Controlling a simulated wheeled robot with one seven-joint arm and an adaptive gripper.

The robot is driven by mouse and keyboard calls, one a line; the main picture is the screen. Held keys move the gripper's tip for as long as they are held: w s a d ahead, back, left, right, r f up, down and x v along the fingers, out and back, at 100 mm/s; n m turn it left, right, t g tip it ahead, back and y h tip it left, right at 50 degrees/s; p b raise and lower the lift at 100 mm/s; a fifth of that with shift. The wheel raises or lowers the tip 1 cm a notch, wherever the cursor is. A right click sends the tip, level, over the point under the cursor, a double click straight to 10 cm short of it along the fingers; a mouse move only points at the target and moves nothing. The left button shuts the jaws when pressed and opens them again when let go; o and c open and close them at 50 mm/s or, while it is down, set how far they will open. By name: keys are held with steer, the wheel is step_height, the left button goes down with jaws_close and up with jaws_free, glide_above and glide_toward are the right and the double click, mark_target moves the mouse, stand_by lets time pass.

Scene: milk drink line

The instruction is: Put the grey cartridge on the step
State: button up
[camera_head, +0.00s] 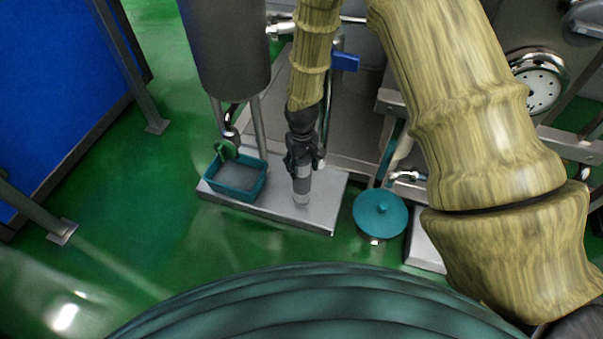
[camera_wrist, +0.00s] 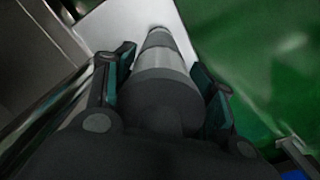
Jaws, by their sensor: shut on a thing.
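The grey cartridge (camera_head: 301,189) is upright in my gripper (camera_head: 301,163), low over the pale metal step (camera_head: 262,212). I cannot tell whether its lower end touches the step. In the wrist view the grey cartridge (camera_wrist: 160,62) runs away from me between the two fingers of my gripper (camera_wrist: 166,72), which is shut on it. The pale step (camera_wrist: 105,20) shows beyond it in that view.
A teal tray (camera_head: 238,193) with a green round thing (camera_head: 227,150) at its edge sits on the step's left end. A tank (camera_head: 226,50) on legs stands behind. A teal lidded pot (camera_head: 380,214) stands to the right. Green floor lies in front.

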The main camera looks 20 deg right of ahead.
steer(key=shift+f+b, duration=1.2)
steer(key=shift+f, duration=0.6)
steer(key=shift+r, duration=0.1)
steer(key=o, duration=1.2)
step_height(320, 180, up, 12)
steer(key=p, duration=0.5)
steer(key=shift+p, duration=0.4)
